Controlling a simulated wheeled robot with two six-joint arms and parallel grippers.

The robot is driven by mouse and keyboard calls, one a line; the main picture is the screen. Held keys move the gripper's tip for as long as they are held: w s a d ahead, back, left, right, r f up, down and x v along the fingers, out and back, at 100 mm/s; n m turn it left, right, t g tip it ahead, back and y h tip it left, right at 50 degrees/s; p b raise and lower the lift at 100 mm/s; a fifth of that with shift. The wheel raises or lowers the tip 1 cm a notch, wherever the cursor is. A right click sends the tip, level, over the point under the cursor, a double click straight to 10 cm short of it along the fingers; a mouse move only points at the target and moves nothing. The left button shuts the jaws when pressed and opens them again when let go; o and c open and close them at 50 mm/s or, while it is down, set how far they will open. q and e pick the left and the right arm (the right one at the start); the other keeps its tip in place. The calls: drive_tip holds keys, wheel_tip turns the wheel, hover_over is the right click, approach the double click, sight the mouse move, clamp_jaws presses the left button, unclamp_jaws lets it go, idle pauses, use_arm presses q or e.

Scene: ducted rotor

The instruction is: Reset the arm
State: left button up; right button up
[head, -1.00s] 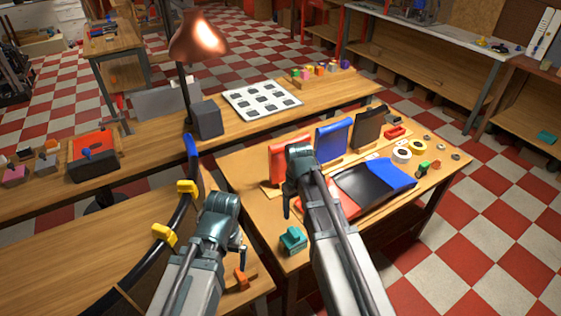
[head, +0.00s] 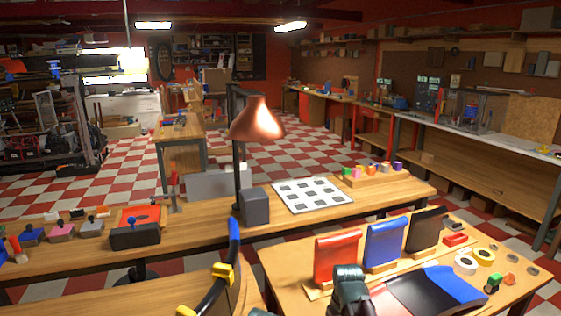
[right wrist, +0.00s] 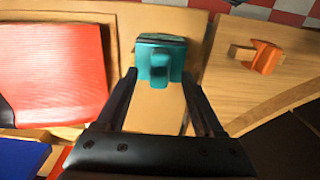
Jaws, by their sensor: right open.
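In the right wrist view my right gripper (right wrist: 159,80) is open. Its two dark fingers point toward a teal block-like object (right wrist: 160,45) on the wooden table. The object appears between and beyond the fingertips; I cannot tell whether they touch it. In the head view only part of my right arm (head: 350,293) shows at the bottom edge, in front of the red panel (head: 337,255). My left gripper is out of view; only a sliver of my left arm shows at the bottom edge.
A blue panel (head: 384,243) and a dark panel (head: 426,229) stand near the red one. Tape rolls (head: 466,264) lie to their right. A copper lamp (head: 257,120) rises from the bench behind. An orange clamp-like piece (right wrist: 266,57) is right of the teal object.

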wheel_tip(320, 180, down, 3)
drive_tip(key=shift+f+b, duration=0.15)
drive_tip(key=shift+b, duration=1.05)
